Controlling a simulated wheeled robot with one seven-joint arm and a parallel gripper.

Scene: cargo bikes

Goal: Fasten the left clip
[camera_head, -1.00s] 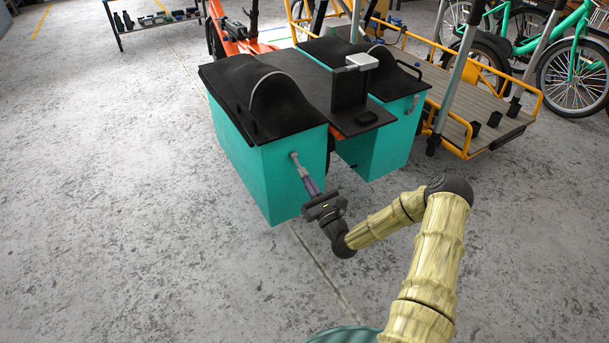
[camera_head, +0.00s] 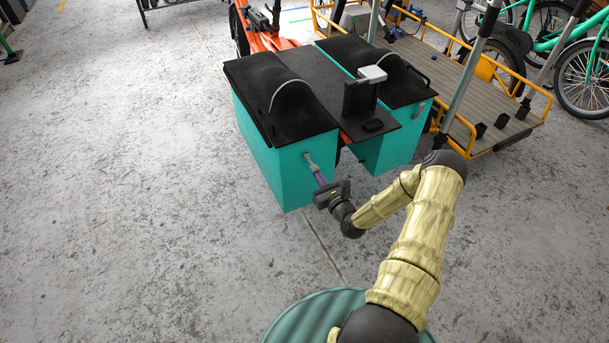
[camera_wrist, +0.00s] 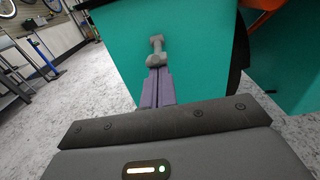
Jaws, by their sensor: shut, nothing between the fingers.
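The left clip (camera_head: 308,158) is a small grey latch on the end face of the left teal box (camera_head: 279,168).
A second teal box (camera_head: 385,140) with a black lid stands to the right, with a dark rack (camera_head: 345,95) between. An orange bike frame (camera_head: 262,38) is behind. A yellow-railed cargo bed (camera_head: 490,105) stands at the right. The floor (camera_head: 130,200) is clear on the left.

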